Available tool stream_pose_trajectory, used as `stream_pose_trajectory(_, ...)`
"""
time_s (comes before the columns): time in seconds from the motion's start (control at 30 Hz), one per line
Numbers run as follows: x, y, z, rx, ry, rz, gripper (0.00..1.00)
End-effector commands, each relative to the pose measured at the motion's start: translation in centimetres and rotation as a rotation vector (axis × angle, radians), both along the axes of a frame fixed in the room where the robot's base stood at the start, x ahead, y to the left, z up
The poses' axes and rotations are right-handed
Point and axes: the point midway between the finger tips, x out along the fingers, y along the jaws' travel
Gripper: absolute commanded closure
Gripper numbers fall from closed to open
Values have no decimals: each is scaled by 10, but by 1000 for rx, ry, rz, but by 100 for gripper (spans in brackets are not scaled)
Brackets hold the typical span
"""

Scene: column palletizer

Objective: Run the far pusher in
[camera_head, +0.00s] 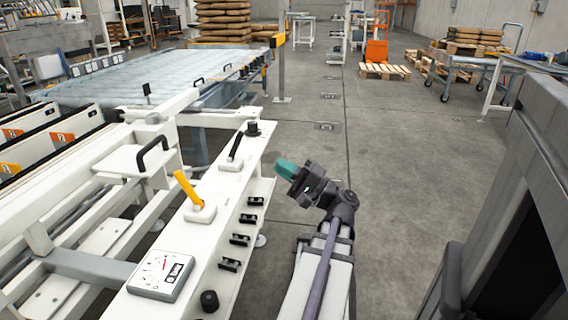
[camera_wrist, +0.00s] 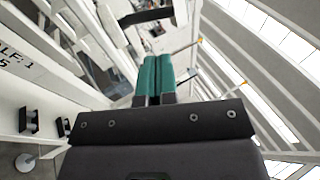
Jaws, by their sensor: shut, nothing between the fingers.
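My gripper (camera_head: 286,169) has teal fingers, shut and empty, in the open air just right of the white machine rail (camera_head: 190,240). The shut fingers also show in the wrist view (camera_wrist: 155,78), with a dark bar (camera_wrist: 148,15) beyond their tips. On the rail stand a black lever (camera_head: 236,146) and a yellow lever (camera_head: 188,187), both leaning. A black D-shaped handle (camera_head: 152,153) sits on a white block left of the rail. No pusher is labelled legibly, so I cannot tell which part is the far one. My fingers touch none of these.
A gauge box (camera_head: 161,276) and a black knob (camera_head: 209,301) are on the rail's near end. Several black clips (camera_head: 240,239) line its side. A roller table (camera_head: 150,75) lies behind. A grey cabinet (camera_head: 530,170) stands at right. The floor between is clear.

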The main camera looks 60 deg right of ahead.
Motion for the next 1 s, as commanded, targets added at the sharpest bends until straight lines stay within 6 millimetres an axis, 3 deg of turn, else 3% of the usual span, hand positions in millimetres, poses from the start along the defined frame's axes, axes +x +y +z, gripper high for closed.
stream_pose_trajectory(0.03,10,2,10,-1,1,4,100)
stream_pose_trajectory(0.3,64,7,34,0,1,3,100)
stream_pose_trajectory(0.5,88,10,43,-2,2,2,100)
stream_pose_trajectory(1.0,92,10,44,-3,5,-3,100)
